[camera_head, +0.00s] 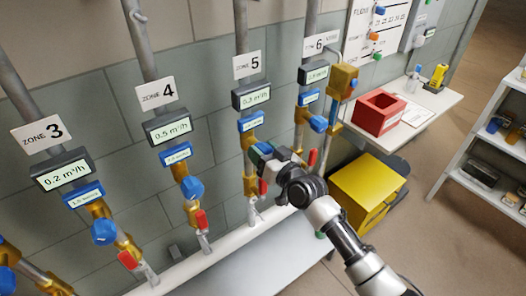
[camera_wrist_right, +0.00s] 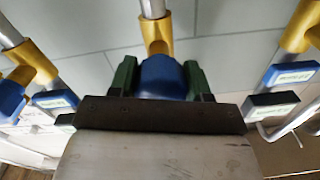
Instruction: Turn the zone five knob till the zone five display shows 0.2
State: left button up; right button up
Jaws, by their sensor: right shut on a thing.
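The zone five display (camera_head: 251,95) is a dark box on the fifth pipe, under the "5" plate (camera_head: 249,65). Its small digits look like 0.3 m³/h. My right gripper (camera_head: 262,152) is at the pipe's brass valve, below the blue label. In the right wrist view its two green fingers are closed on either side of the blue zone five knob (camera_wrist_right: 162,78), in front of the brass fitting (camera_wrist_right: 156,33). The knob is mostly hidden by the gripper in the head view. My left gripper is not in view.
Zone 4 (camera_head: 168,127) reads 0.5 and zone 3 (camera_head: 62,171) reads 0.2, at the left. The zone 6 pipe and blue knob (camera_head: 318,123) stand close on the right. A red bin (camera_head: 379,111) on a shelf and a yellow box (camera_head: 365,190) are farther right.

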jog(key=m, duration=0.2)
jog(key=shift+m, duration=0.3)
jog(key=o, duration=0.9)
jog(key=shift+s, duration=0.1)
jog(key=v, duration=1)
jog(key=shift+s+d+b, duration=0.2)
jog(key=shift+d+b, duration=0.1)
jog(key=shift+f, duration=0.1)
